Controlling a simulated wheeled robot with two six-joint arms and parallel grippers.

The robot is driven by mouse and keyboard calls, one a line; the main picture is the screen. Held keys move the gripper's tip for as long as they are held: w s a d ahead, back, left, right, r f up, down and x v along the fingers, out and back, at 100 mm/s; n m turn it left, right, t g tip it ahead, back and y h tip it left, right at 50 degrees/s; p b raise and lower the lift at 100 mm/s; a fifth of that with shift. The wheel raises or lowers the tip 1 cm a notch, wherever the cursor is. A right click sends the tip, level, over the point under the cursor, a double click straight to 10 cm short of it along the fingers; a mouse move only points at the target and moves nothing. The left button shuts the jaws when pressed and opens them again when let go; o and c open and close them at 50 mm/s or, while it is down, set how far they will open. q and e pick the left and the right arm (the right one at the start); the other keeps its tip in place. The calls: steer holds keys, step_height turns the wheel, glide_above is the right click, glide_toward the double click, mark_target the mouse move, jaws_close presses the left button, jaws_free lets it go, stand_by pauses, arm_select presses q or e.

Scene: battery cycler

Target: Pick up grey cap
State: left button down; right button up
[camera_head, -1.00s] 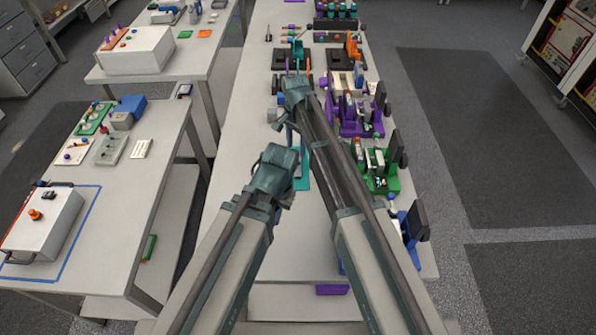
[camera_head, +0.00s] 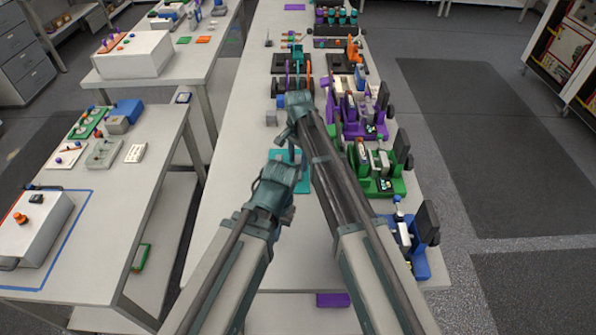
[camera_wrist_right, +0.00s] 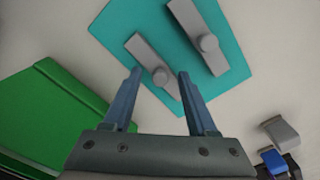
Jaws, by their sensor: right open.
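A small grey block-like piece (camera_head: 271,118), possibly the grey cap, sits on the long table left of my right gripper (camera_head: 290,136). It also shows at the lower right of the right wrist view (camera_wrist_right: 280,132), beside a blue piece (camera_wrist_right: 272,158). A teal plate (camera_wrist_right: 232,70) carries two grey bars with round knobs. My right gripper is open and empty in the right wrist view (camera_wrist_right: 160,75), its fingertips framing the nearer bar's knob (camera_wrist_right: 161,76); the height gap is unclear. My left gripper (camera_head: 279,163) is near the teal plate; its jaws are unclear.
Green (camera_head: 378,183), purple (camera_head: 365,130) and blue (camera_head: 421,262) fixtures line the table's right edge. Black-based fixtures stand farther back. The table's left strip (camera_head: 225,185) is clear. Side tables with parts stand to the left.

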mark_target(297, 162)
arm_select(q)
steer(key=shift+r, duration=0.1)
arm_select(e)
steer(key=shift+r, duration=0.1)
steer(key=shift+c, duration=0.3)
jaws_close()
